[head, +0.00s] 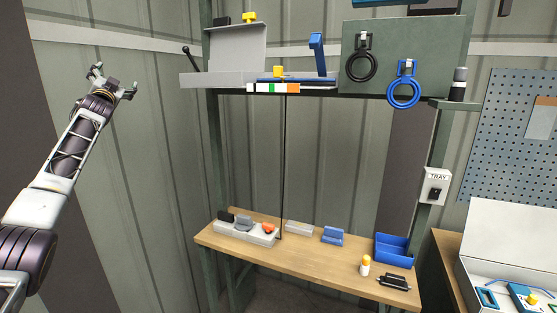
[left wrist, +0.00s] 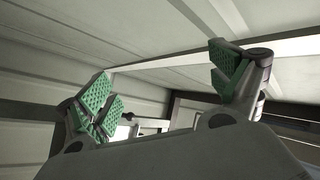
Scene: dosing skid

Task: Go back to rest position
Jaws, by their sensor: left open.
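My left gripper (head: 112,82) is raised at the upper left of the head view, in front of the corrugated wall and left of the shelf. Its fingers are spread apart with nothing between them. In the left wrist view the left gripper (left wrist: 165,95) shows two fingers with green pads, wide apart and empty. My left arm reaches up from the lower left corner. My right gripper is in neither view.
The upper shelf (head: 350,95) holds a grey box, a blue lever and a panel with black ring (head: 361,66) and blue ring (head: 403,92). Below, a wooden bench (head: 300,262) carries a blue bin (head: 393,248) and small parts. A pegboard (head: 515,130) hangs right.

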